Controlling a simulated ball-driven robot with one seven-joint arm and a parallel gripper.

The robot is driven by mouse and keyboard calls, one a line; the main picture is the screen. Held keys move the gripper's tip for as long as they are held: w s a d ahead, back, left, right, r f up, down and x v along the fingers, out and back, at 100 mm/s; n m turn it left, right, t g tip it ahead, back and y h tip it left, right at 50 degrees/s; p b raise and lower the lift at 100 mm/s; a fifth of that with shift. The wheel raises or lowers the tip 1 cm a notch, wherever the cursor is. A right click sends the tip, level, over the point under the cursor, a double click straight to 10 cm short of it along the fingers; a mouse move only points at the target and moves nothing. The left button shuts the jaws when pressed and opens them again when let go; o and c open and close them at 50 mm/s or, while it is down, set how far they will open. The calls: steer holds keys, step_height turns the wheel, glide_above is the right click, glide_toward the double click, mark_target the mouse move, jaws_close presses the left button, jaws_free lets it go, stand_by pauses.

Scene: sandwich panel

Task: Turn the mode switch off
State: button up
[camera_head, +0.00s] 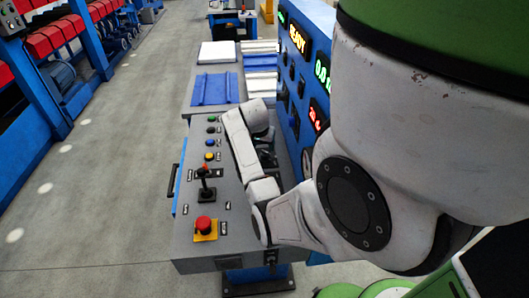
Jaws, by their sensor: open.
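The grey sloped control panel (187,243) stands in front of me. I cannot make out which control is the mode switch; my arm covers part of the panel's right side, and the labels are too small to read. My gripper (267,157) is the dark end of my white arm, low over the right side of the panel, close to the blue upright cabinet. It is open. The fingertips are small and partly hidden by the arm, so I cannot tell whether they touch a control.
The blue cabinet (320,45) with lit displays rises at right. Open floor (90,200) lies left.

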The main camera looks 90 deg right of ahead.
mark_target(266, 152)
steer(key=x, duration=0.6)
steer(key=shift+d+f, duration=0.15)
steer(key=shift+f, duration=0.2)
steer(key=c, duration=1)
steer(key=shift+r+n, duration=0.1)
steer(key=shift+n, duration=0.3)
steer(key=n+t+p, duration=0.1)
steer(key=n, duration=0.2)
steer(key=shift+s+n+t+p, duration=0.15)
steer(key=shift+n+t+p, duration=0.15)
steer(key=shift+t+p, duration=0.1)
steer(key=shift+s+n+t, duration=0.1)
steer(key=shift+n+t, duration=0.7)
steer(key=shift+n, duration=1.4)
